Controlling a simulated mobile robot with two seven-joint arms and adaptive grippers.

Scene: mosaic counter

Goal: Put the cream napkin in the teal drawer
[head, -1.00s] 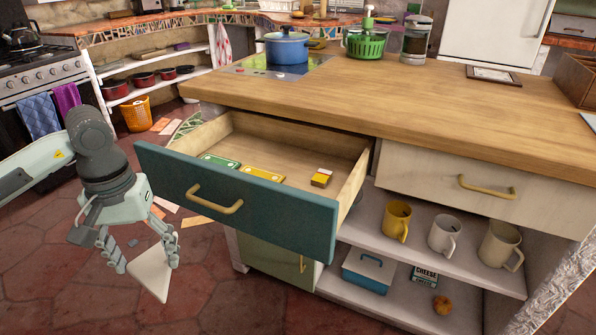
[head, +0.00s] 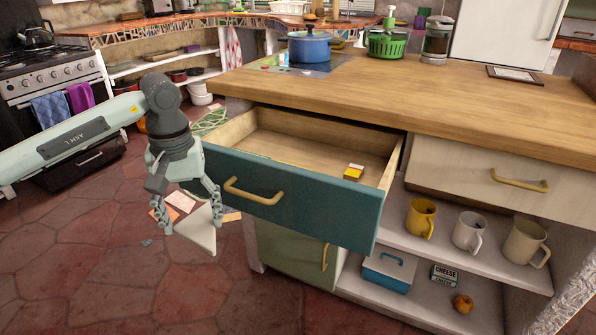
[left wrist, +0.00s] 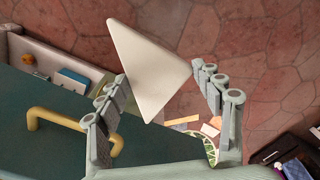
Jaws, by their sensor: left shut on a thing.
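The cream napkin (head: 197,231), a flat folded triangle, hangs in my left gripper (head: 188,212) above the tiled floor. In the left wrist view the napkin (left wrist: 150,68) shows between the spread-looking fingers (left wrist: 168,98), and the gripper is shut on it. The teal drawer (head: 300,203) stands pulled out, with its brass handle on the front. My left gripper is outside the drawer, left of its front and lower than its rim. The drawer's front (left wrist: 50,115) also shows in the left wrist view. My right gripper is not in view.
A yellow box (head: 353,172) lies in the drawer; most of its floor looks bare. The wooden counter (head: 420,105) overhangs the drawer's back. Papers lie on the floor.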

